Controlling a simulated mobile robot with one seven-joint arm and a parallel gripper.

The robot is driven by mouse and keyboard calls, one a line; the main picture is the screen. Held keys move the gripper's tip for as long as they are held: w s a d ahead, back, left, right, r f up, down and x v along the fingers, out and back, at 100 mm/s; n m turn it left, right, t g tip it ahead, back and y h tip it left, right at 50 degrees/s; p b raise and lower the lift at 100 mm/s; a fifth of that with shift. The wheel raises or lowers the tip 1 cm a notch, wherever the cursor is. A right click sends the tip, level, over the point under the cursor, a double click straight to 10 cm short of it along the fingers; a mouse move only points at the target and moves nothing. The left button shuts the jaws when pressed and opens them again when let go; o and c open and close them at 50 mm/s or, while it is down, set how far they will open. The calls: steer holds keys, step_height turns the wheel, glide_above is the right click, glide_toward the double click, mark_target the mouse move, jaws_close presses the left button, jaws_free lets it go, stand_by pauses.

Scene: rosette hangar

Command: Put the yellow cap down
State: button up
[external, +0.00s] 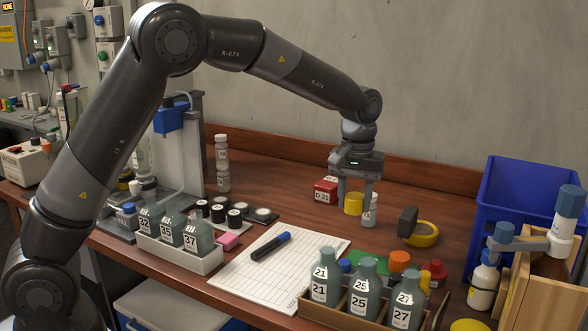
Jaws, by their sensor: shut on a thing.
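The yellow cap (352,204) is between the two fingers of my gripper (355,197), which points straight down over the back middle of the wooden bench. My gripper is shut on the cap. The cap is low, close to the bench top; I cannot tell whether it touches the wood. A small white bottle (370,212) stands just right of the cap, very near the right finger and partly overlapping it in this view.
A red box (326,190) sits left of my gripper. A tape roll (421,234) and a dark block (407,221) lie to the right, before a blue bin (530,200). A paper sheet (285,285) with a marker (270,246) and bottle racks (178,257) lie in front.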

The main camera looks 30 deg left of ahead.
steer(key=w+a+n, duration=0.3)
steer(key=w+a, duration=0.5)
steer(key=a, duration=0.3)
steer(key=n, duration=0.2)
glide_above(279, 195)
steer(key=f, duration=0.7)
steer(key=shift+s+d, duration=0.15)
steer(key=shift+d, duration=0.05)
steer(key=shift+w+a+f, duration=0.2)
steer(key=shift+a+f, duration=0.1)
steer(key=shift+a, duration=0.05)
steer(key=shift+f, duration=1.95)
steer(key=shift+f, duration=0.15)
steer(key=o, duration=0.9)
